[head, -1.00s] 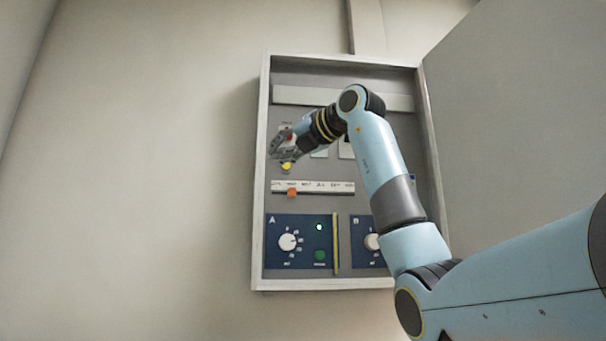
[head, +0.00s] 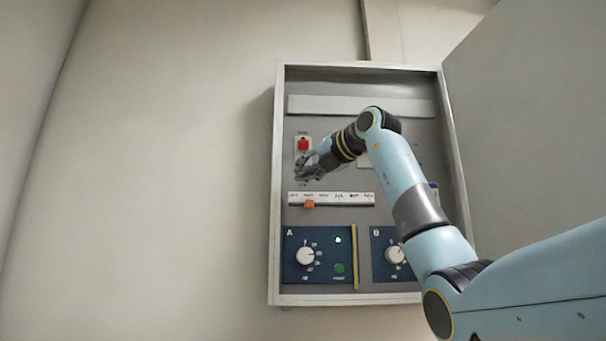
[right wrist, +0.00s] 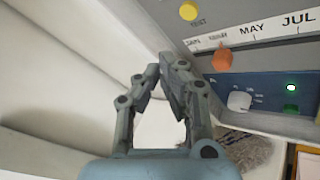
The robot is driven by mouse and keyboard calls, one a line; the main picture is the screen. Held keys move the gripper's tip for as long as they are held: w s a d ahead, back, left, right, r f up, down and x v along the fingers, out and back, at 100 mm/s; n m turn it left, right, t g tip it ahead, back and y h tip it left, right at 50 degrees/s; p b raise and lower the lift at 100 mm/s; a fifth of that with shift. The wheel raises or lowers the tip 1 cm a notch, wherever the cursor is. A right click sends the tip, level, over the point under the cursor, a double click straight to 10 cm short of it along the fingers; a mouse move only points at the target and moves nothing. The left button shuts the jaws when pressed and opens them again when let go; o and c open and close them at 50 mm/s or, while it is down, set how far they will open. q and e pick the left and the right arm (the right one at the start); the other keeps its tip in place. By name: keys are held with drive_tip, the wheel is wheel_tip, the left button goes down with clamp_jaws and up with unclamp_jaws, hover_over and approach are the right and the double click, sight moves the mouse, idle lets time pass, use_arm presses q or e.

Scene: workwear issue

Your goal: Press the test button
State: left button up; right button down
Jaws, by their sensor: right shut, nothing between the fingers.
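The test button is a round yellow button (right wrist: 188,12) with the word TEST under it, at the top of the right wrist view. In the head view it is hidden behind my right gripper (head: 299,173), which is in front of the panel just below a red button (head: 303,145). In the right wrist view my right gripper (right wrist: 166,62) is shut and empty, its fingertips together below and left of the yellow button in the picture. I cannot tell the gap to the panel. My left gripper is not in view.
A month strip (head: 345,198) with an orange slider (head: 309,204) lies below the gripper. Under it are blue panel A (head: 292,268) with a white knob (head: 305,256) and green button (head: 339,268), and panel B. The cabinet's open door (head: 530,150) stands right.

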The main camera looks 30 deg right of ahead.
drive_tip(key=shift+w+d+p, duration=0.65)
drive_tip(key=shift+w+p, duration=0.05)
drive_tip(key=shift+w, duration=0.3)
drive_tip(key=shift+w+d+p, duration=0.6)
drive_tip(key=shift+w+p, duration=0.05)
drive_tip(key=shift+w, duration=0.3)
drive_tip(key=shift+w+d+r+p, duration=0.1)
drive_tip(key=shift+w+p, duration=0.1)
drive_tip(key=shift+p, duration=0.2)
drive_tip(key=shift+w+d, duration=0.1)
drive_tip(key=shift+w, duration=0.05)
drive_tip(key=shift+w+d+p, duration=0.15)
drive_tip(key=shift+w+p, duration=0.1)
drive_tip(key=shift+p, duration=0.3)
idle(0.6)
drive_tip(key=shift+s+a+b, duration=0.35)
drive_tip(key=shift+s+a, duration=0.05)
drive_tip(key=shift+s, duration=0.25)
